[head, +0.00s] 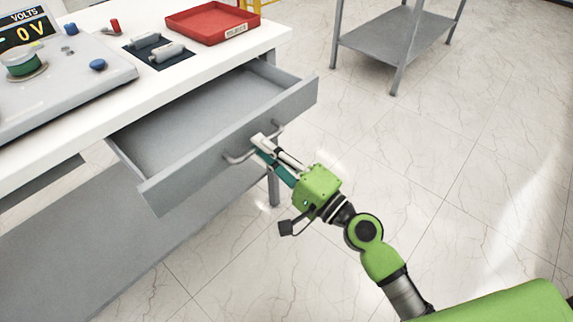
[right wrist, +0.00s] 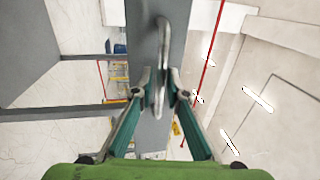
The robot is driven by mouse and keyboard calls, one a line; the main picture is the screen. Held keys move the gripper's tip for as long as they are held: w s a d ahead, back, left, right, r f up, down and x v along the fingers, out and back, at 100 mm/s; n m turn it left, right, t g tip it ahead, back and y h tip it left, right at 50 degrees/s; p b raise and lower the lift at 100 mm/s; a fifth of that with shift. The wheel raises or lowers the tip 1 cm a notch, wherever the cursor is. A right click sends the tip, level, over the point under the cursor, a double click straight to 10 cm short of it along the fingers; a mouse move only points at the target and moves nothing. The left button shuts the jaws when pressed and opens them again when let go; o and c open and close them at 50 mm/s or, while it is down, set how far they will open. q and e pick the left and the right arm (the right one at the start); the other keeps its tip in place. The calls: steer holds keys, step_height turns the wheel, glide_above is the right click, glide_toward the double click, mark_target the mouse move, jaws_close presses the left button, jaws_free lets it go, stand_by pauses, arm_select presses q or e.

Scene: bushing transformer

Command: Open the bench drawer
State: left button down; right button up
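The bench drawer (head: 185,138) is grey, empty and pulled well out from under the white bench top (head: 215,62). Its front panel carries a metal bar handle (head: 238,158), which also runs upright through the middle of the right wrist view (right wrist: 161,70). My right gripper (head: 262,146) is at the handle, with one finger on each side of the bar; the fingertips (right wrist: 161,88) look closed on it. The gripper covers the middle of the handle in the head view. My left gripper is not in view.
On the bench top are a voltage display unit (head: 60,80), a dark mat (head: 158,52) with grey cylinders, and a red tray (head: 212,22). A grey shelf table (head: 395,40) stands at the back. The tiled floor (head: 460,150) to the right is clear.

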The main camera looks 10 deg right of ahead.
steer(key=v, duration=1)
steer(key=shift+s+d, duration=0.25)
